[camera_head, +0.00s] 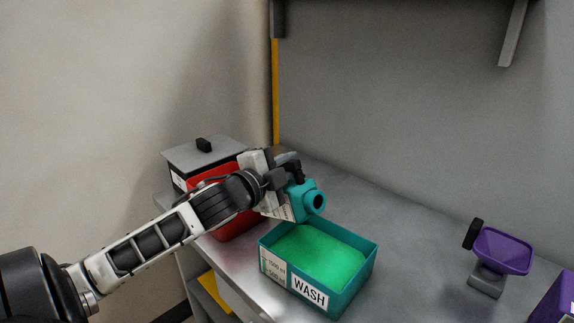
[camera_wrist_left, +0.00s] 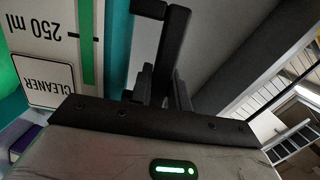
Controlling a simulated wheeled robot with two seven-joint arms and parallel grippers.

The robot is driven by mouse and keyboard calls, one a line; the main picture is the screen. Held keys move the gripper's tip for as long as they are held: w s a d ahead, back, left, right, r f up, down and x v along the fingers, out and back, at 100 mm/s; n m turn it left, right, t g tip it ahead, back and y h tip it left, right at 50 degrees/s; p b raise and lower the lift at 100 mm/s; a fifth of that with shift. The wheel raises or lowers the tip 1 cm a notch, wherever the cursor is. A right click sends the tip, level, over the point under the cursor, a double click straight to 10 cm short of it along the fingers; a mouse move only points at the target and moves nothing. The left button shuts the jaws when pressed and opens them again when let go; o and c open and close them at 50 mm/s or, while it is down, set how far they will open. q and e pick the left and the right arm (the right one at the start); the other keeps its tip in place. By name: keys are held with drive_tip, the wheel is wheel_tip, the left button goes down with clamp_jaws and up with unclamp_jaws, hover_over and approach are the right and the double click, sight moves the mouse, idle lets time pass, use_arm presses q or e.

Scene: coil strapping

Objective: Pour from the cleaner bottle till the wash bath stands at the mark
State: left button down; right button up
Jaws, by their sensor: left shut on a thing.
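The wash bath (camera_head: 349,292) is a teal box labelled WASH on the counter, holding green liquid (camera_head: 315,252). Its front side has a scale with a 500 ml and a higher marking, too small to read surely against the liquid level. The cleaner bottle (camera_head: 313,201) is teal with a white label and is tilted over the bath's back edge, its dark mouth facing the camera. No stream shows. My left gripper (camera_head: 291,178) is shut on the bottle. In the left wrist view the bottle's CLEANER label (camera_wrist_left: 48,82) shows upside down with a 250 ml mark. My right gripper is out of view.
A red bin (camera_head: 232,228) and a grey-lidded box (camera_head: 205,155) stand behind my left arm. A purple scoop-like tray on a stand (camera_head: 503,250) is at the right, with a purple box (camera_head: 556,305) at the corner. The counter between bath and stand is clear.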

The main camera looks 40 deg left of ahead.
use_arm(q)
drive_tip(key=shift+d, duration=0.1)
drive_tip(key=shift+d+f+m+b, duration=0.2)
drive_tip(key=shift+m+b, duration=0.1)
drive_tip(key=shift+m, duration=0.3)
drive_tip(key=shift+d+f+m+b, duration=0.3)
drive_tip(key=shift+d+m+b, duration=0.05)
drive_tip(key=shift+m, duration=0.15)
drive_tip(key=shift+d+f+m, duration=0.2)
drive_tip(key=shift+f+m, duration=0.05)
drive_tip(key=shift+m, duration=0.05)
idle(0.4)
drive_tip(key=shift+d+f, duration=0.1)
idle(0.8)
